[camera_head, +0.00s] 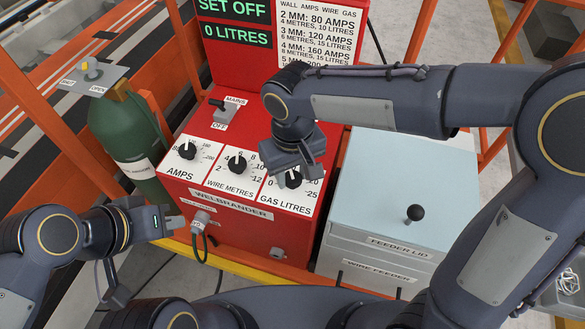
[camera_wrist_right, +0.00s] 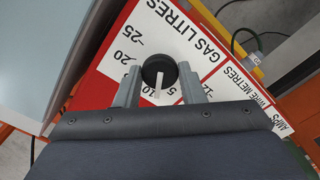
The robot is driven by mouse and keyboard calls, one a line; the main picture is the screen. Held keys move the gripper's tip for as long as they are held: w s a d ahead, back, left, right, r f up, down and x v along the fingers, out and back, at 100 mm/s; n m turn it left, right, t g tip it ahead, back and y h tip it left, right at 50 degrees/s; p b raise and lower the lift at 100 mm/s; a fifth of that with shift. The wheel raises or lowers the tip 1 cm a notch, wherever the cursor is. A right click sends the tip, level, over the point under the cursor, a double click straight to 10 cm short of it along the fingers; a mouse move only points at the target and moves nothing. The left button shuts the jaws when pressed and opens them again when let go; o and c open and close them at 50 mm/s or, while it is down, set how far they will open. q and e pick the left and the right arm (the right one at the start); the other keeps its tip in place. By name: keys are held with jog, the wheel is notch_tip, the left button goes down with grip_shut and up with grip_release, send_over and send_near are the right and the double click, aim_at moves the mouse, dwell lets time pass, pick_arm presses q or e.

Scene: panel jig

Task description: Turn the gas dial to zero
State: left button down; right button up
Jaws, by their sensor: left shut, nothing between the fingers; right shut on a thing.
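The gas dial (camera_head: 293,179) is a black knob on the "GAS LITRES" plate, at the right of the red welder's front panel. It also shows in the right wrist view (camera_wrist_right: 158,66), where its white pointer line is directed down the picture, near the 10 and 5 marks. My right gripper (camera_wrist_right: 159,88) is shut on this dial, one finger on each side; in the head view it covers part of the dial's scale. My left gripper (camera_head: 176,222) is shut and empty, in front of the welder's left side. The green display (camera_head: 236,34) reads "0 LITRES".
The wire metres dial (camera_head: 237,163) and amps dial (camera_head: 187,149) lie left of the gas dial. A mains switch (camera_head: 224,108) stands behind them. A green gas cylinder (camera_head: 132,140) is at left. A pale feeder box (camera_head: 400,190) with a black-knobbed lid is at right.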

aim_at(292, 178)
jog(key=n, duration=0.3)
jog(key=shift+n+p, duration=0.4)
jog(key=n, duration=0.3)
jog(key=shift+n+p, duration=0.3)
jog(key=shift+p, duration=0.1)
jog(key=n+p, duration=0.1)
jog(key=n, duration=0.5)
jog(key=shift+n+p, duration=0.3)
jog(key=o, duration=1)
notch_tip(292, 178, up, 8)
jog(key=shift+f, duration=0.1)
